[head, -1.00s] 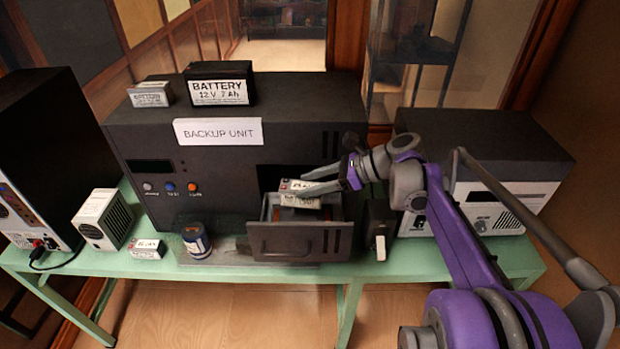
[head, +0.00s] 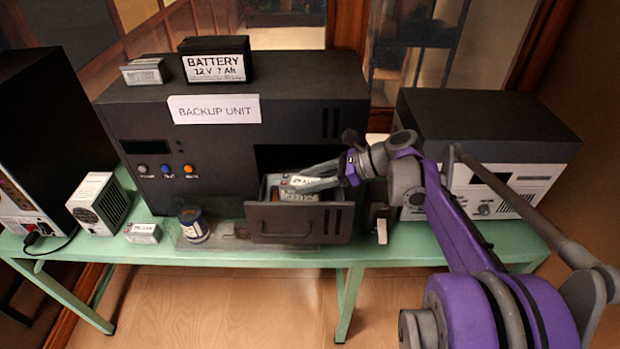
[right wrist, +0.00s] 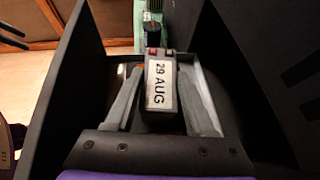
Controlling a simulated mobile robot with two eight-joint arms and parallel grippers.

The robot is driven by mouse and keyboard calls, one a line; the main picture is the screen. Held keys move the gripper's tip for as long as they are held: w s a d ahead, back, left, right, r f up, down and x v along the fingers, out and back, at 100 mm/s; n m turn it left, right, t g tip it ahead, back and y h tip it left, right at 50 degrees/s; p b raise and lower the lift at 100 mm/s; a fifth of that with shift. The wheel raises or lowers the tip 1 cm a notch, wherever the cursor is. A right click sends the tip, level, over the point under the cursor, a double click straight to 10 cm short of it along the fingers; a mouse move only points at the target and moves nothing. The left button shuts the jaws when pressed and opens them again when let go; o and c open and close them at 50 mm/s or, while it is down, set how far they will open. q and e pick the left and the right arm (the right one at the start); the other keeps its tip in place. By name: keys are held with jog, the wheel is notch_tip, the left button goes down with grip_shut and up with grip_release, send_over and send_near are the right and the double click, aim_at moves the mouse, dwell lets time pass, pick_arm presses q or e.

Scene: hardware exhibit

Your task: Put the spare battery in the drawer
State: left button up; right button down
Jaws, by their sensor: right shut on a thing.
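The spare battery (head: 299,195) is a small block with a white label on top that reads "29 AUG" in the right wrist view (right wrist: 160,84). My right gripper (head: 302,184) is shut on it, one finger on each side. The battery is down between the walls of the open drawer (head: 292,223), which sticks out of the front of the backup unit (head: 230,145). In the right wrist view the drawer's dark wall (right wrist: 62,75) rises beside the gripper. I cannot tell whether the battery touches the drawer's floor.
A large black battery (head: 215,65) and a smaller grey one (head: 145,72) stand on the unit. A small labelled box (head: 142,233), a dark blue can (head: 193,224) and a white vented box (head: 97,203) stand on the green bench (head: 190,260). A grey-fronted device (head: 500,190) stands at right.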

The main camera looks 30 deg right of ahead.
jog(key=shift+f+b, duration=0.3)
jog(key=shift+f, duration=0.2)
jog(key=shift+c, duration=0.9)
grip_release()
jog(key=v, duration=1)
jog(key=shift+s+d+r, duration=0.15)
jog(key=shift+s+d, duration=0.1)
jog(key=shift+d, duration=0.05)
